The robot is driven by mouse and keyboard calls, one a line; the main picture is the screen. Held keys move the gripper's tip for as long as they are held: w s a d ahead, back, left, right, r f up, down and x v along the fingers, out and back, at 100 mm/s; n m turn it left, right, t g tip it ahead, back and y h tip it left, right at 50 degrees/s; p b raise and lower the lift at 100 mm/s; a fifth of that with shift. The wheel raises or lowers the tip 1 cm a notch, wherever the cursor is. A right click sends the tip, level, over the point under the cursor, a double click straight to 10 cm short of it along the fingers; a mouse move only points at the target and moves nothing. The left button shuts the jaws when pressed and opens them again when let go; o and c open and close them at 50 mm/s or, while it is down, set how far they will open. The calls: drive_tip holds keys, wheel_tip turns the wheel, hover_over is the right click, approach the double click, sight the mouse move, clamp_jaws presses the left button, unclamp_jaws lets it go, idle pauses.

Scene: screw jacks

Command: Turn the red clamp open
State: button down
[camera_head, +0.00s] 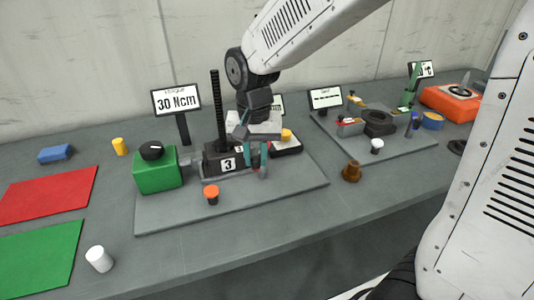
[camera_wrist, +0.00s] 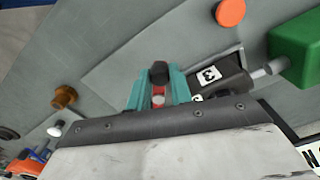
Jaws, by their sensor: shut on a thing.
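My gripper (camera_head: 256,158) is lowered at the right side of the black jack block marked 3 (camera_head: 222,160). In the wrist view its teal fingers (camera_wrist: 158,88) are shut on the red clamp (camera_wrist: 158,91), which shows as a small red piece between them. A black knob (camera_wrist: 158,72) and a pale round end sit in line with the red piece. In the head view the fingers hide most of the clamp. How far the clamp is turned cannot be told.
A threaded black rod (camera_head: 216,105) rises from the jack block. A green box with a black knob (camera_head: 157,170) stands left. An orange-topped knob (camera_head: 211,194) is in front on the grey plate (camera_head: 290,190). A display reading 30 Ncm (camera_head: 176,100) stands behind. A brown piece (camera_head: 351,172) lies right.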

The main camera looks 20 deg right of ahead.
drive_tip(key=shift+w+a+m, duration=0.35)
drive_tip(key=shift+w+m, duration=0.05)
drive_tip(key=shift+m, duration=0.6)
drive_tip(key=shift+r, duration=0.1)
drive_tip(key=c, duration=1.3)
unclamp_jaws()
drive_tip(key=shift+o, duration=0.2)
wheel_tip(320, 180, up, 8)
drive_tip(key=shift+f, duration=0.15)
